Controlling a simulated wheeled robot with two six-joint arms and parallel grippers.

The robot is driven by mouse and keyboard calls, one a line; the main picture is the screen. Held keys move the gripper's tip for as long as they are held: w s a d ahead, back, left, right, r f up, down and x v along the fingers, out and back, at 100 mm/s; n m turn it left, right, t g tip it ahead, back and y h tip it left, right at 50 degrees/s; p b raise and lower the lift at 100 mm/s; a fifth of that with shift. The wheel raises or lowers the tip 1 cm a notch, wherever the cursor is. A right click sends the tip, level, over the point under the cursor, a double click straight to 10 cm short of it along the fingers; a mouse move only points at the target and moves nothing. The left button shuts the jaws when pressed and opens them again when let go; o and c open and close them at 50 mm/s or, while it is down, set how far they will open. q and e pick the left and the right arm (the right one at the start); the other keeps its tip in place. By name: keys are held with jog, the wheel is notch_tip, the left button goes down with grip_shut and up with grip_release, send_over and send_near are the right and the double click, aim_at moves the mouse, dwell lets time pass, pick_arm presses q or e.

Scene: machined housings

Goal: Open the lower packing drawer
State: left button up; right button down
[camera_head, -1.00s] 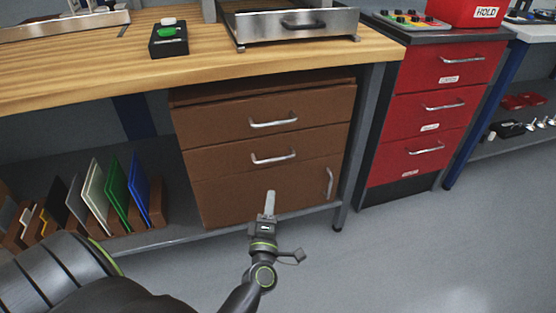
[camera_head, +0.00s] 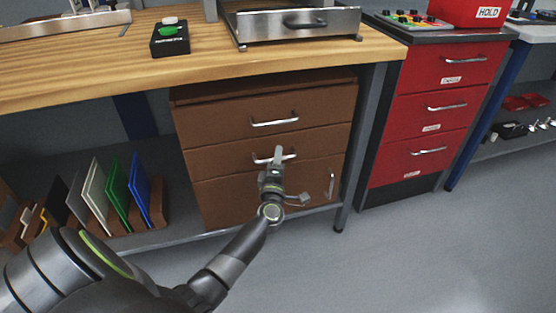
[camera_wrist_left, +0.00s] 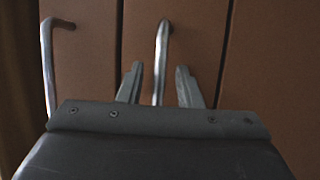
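The brown cabinet under the bench has an upper drawer with a metal handle (camera_head: 275,122) and a lower drawer (camera_head: 220,163) with a similar handle (camera_head: 260,160). Both drawers look shut. My left gripper (camera_head: 279,152) is in front of the lower drawer's handle and covers part of it. In the left wrist view my left gripper (camera_wrist_left: 159,67) is open, and the lower handle (camera_wrist_left: 162,36) shows between its two fingers. I cannot tell how deep the fingers reach around it. The upper handle (camera_wrist_left: 48,70) shows at the left there. My right gripper is not in view.
Below the drawers is a brown panel with an upright handle (camera_head: 331,184). A grey bench leg (camera_head: 358,140) and a red drawer unit (camera_head: 440,105) stand to the right. Coloured panels in a rack (camera_head: 115,190) stand at the left. The floor in front is clear.

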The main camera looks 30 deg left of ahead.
pick_arm(q)
jog(key=shift+w, duration=0.1)
jog(key=shift+c, duration=0.4)
grip_shut()
